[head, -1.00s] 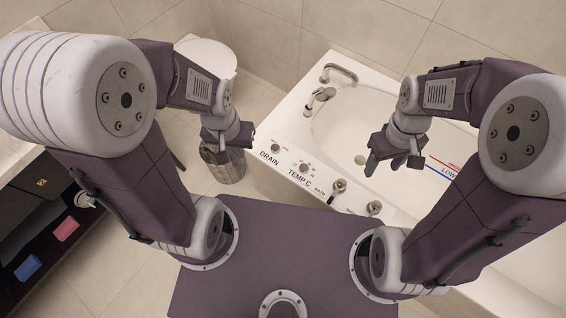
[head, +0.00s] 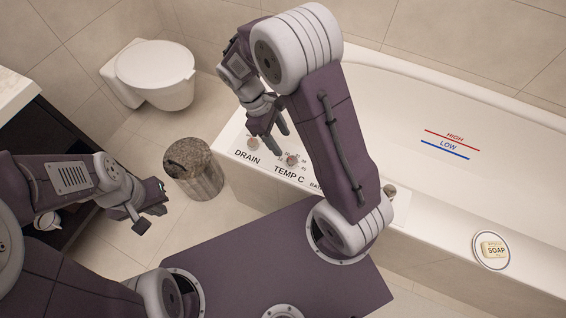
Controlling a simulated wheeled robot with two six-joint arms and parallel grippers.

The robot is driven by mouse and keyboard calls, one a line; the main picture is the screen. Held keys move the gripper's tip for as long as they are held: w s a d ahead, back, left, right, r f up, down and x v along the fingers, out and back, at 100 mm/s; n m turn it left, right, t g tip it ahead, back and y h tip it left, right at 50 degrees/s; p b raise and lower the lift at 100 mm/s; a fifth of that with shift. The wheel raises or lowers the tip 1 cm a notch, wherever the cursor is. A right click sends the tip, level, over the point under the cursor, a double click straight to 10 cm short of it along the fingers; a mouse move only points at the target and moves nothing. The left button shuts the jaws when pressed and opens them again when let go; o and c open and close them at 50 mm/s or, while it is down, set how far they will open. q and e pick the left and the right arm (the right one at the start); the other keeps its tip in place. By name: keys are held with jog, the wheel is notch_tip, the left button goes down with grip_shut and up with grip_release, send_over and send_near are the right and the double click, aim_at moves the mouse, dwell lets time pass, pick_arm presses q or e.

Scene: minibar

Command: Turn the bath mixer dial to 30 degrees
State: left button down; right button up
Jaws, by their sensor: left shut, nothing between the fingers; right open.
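The bath mixer dial (head: 291,160) is a small round knob with tick numbers around it, above the label TEMP C on the tub's near deck. Its exact setting is too small to read. My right gripper (head: 276,138) is open, with its fingers pointing down just up-left of the dial. I see no clear contact with it. My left gripper (head: 152,203) is shut and empty, off to the left over the floor, away from the tub.
The DRAIN knob (head: 252,143) is left of the dial, close to my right gripper. A bin (head: 193,170) stands on the floor beside the tub, and a toilet (head: 155,75) is behind. A soap dish (head: 478,258) sits on the tub's near edge at right.

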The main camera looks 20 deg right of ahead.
aim_at(292, 160)
jog(key=b+x, duration=0.4)
jog(key=x, duration=0.5)
jog(key=shift+f, duration=0.3)
grip_shut()
jog(key=shift+r, duration=0.1)
